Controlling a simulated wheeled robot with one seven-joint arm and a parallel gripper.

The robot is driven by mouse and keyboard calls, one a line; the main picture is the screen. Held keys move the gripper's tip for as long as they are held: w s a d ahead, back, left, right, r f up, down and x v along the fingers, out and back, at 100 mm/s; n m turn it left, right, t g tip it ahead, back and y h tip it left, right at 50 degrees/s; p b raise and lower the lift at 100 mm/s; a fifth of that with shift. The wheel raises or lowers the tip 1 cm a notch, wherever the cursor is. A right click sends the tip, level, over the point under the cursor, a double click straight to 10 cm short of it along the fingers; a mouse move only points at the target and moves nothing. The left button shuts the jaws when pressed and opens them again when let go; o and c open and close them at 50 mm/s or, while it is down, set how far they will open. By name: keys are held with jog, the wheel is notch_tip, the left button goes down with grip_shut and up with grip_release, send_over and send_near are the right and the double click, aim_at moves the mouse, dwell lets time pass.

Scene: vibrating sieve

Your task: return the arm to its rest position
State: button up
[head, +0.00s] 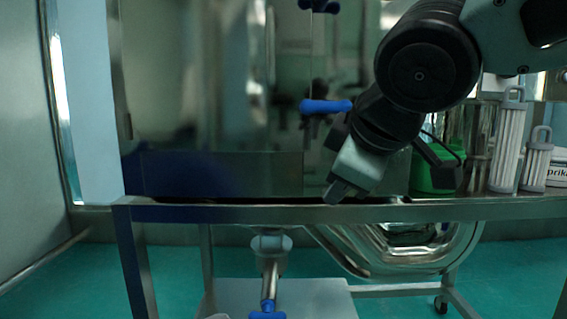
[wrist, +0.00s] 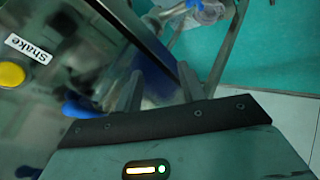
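My arm (head: 428,75) reaches in from the upper right of the head view, bent downward. My gripper (head: 338,192) hangs at its end, pointing down and left, just in front of the metal table's edge (head: 240,213) or level with it; I cannot tell the exact gap. In the wrist view my gripper (wrist: 162,85) shows two fingers set apart. A blurred blue part (wrist: 153,68) shows between them, seemingly beyond the fingertips. I see nothing clearly held.
A shiny panel with blue handles (head: 326,106) stands behind. The wrist view shows a yellow button (wrist: 11,75) and a "Shake" label (wrist: 28,49). Right of my arm stand a green container (head: 428,172), white-ribbed cylinders (head: 508,145) and a box (head: 557,170). Green floor (head: 505,275) lies below.

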jog(key=s+d+f+m+g+h+p, duration=0.1)
jog(key=s+d+f+m+g, duration=0.3)
jog(key=s+f, duration=0.65)
jog(key=s+d+f+m+g, duration=0.2)
jog(key=s+f+g, duration=0.3)
jog(key=s+f, duration=0.6)
notch_tip(320, 180, up, 16)
jog(key=w+p, duration=0.2)
jog(key=p, duration=1.4)
jog(key=shift+p, duration=0.35)
